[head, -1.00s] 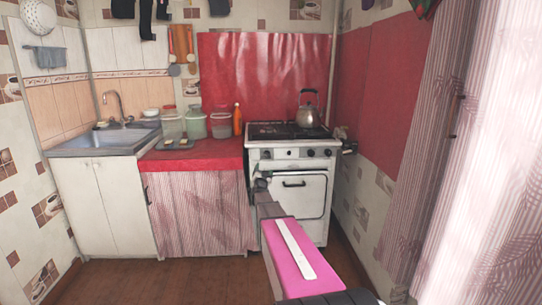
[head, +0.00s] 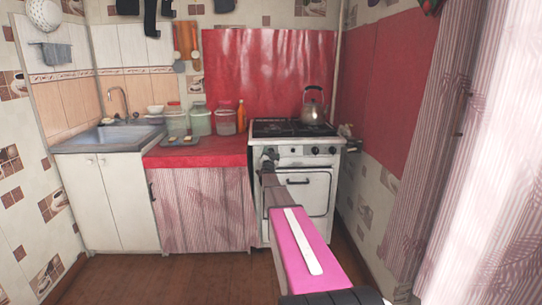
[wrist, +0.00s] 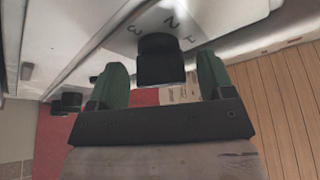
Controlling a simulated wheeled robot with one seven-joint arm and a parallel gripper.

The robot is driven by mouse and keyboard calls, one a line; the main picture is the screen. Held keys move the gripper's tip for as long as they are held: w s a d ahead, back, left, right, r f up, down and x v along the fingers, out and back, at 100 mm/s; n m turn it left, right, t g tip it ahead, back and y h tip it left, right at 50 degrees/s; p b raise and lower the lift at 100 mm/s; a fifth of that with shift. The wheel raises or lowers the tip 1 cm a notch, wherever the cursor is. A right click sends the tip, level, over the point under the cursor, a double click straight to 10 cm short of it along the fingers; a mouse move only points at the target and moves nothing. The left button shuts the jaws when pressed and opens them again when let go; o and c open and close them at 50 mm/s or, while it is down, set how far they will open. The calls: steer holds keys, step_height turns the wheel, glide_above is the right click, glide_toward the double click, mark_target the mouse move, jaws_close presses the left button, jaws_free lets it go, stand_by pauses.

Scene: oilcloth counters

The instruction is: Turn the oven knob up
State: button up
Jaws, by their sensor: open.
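The white oven (head: 305,195) stands at the back right, with a row of dark knobs along its front panel (head: 310,151). My gripper (head: 270,160) is at the left end of that panel in the head view. In the wrist view, my gripper (wrist: 162,82) is open, with one green finger on each side of a black oven knob (wrist: 160,60). The knob sits on a dial marked with numbers, of which 1, 2 and 3 show. Whether the fingers touch the knob I cannot tell. My arm hides part of the oven's left front in the head view.
A kettle (head: 313,106) stands on the stove top. To the left are a red counter (head: 200,154) with jars and an orange bottle, and a sink (head: 108,137). A striped curtain (head: 440,150) hangs at right. The wooden floor in front is clear.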

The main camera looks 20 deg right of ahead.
steer(key=c, duration=0.9)
steer(key=shift+n+t+y, duration=0.3)
steer(key=shift+n, duration=0.3)
steer(key=n+t+y, duration=0.1)
steer(key=n, duration=0.2)
steer(key=n+y, duration=0.2)
steer(key=n, duration=0.2)
steer(key=shift+d+t, duration=0.1)
steer(key=shift+t, duration=0.3)
steer(key=n+y, duration=0.2)
steer(key=n, duration=0.2)
steer(key=n+y, duration=0.2)
steer(key=n, duration=0.3)
steer(key=shift+y, duration=0.3)
steer(key=o, duration=0.9)
